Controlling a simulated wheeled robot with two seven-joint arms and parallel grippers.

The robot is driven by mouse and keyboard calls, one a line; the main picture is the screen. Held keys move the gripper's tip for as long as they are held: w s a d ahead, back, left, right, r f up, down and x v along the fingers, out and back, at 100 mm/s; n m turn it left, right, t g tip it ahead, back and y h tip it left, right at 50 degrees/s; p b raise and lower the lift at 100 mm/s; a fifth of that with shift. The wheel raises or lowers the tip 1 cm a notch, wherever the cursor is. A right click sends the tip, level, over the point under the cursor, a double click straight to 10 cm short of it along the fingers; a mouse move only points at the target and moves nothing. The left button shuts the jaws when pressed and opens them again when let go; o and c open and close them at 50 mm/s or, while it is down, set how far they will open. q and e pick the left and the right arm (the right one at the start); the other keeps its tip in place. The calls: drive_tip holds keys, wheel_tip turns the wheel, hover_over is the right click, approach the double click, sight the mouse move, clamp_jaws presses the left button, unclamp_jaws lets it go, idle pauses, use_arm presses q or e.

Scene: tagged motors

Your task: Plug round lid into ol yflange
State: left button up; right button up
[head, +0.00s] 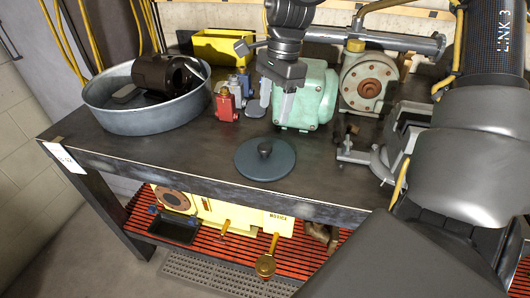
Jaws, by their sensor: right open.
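The round lid (264,162) is a dark blue-grey disc with a small knob on top. It lies flat near the front edge of the bench top. A pale round flange (352,88) with a rusty brown face stands at the back of the bench, right of a mint-green motor (318,93). I cannot read a tag on either. My right gripper (278,103) hangs down from the top, open and empty, in front of the green motor and behind and above the lid. It hides part of the motor. My left gripper is not in view.
A round metal basin (150,121) with a black motor (165,75) stands at the left. Small red (226,105) and blue valves stand beside it. A grey vise (372,160) is at the right. A yellow bin (217,47) stands behind. The bench is clear around the lid.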

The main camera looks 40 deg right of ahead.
hover_over(265, 146)
drive_tip(key=d, duration=0.2)
drive_tip(key=f, duration=0.5)
drive_tip(key=shift+s+a+f, duration=0.15)
drive_tip(key=shift+a+f, duration=0.05)
drive_tip(key=shift+f, duration=0.05)
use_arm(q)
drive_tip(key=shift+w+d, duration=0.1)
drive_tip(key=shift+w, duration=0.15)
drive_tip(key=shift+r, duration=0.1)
use_arm(e)
drive_tip(key=shift+a+f, duration=0.15)
drive_tip(key=shift+f, duration=0.15)
drive_tip(key=f, duration=0.1)
drive_tip(key=a+f, duration=0.1)
drive_tip(key=f, duration=0.1)
drive_tip(key=shift+f+p, duration=0.25)
drive_tip(key=shift+p, duration=0.05)
drive_tip(key=shift+f, duration=0.5)
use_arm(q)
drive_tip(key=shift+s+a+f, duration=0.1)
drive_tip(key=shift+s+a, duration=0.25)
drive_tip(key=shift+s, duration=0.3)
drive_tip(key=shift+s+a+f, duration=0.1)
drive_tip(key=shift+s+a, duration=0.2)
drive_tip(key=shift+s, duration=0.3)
